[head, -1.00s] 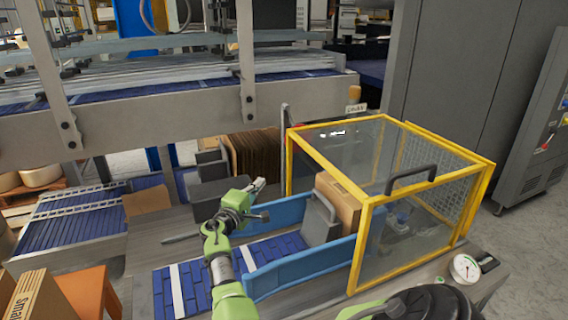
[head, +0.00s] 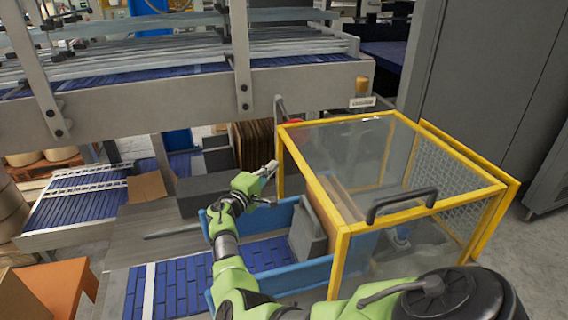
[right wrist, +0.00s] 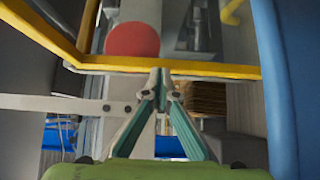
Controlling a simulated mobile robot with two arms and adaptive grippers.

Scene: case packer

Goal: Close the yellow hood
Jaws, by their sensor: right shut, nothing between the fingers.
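The yellow hood (head: 345,245) is a yellow frame with clear panels, standing over the right end of the blue conveyor. A dark handle (head: 402,203) sits at its near top edge, and mesh fills its right side. My right gripper (head: 270,169) is shut and empty, at the hood's far left corner post. In the right wrist view its fingertips (right wrist: 161,84) meet just at a yellow bar (right wrist: 180,68) of the frame; I cannot tell whether they touch. The hood's lower near edge is partly hidden by my arm. My left gripper is not in view.
A red round button (right wrist: 132,40) lies just beyond the yellow bar. A grey pusher block (head: 308,234) and a brown carton (head: 343,208) stand at the hood's left side. Blue guide rails (head: 283,214) flank the conveyor. A large grey cabinet (head: 470,80) stands behind right.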

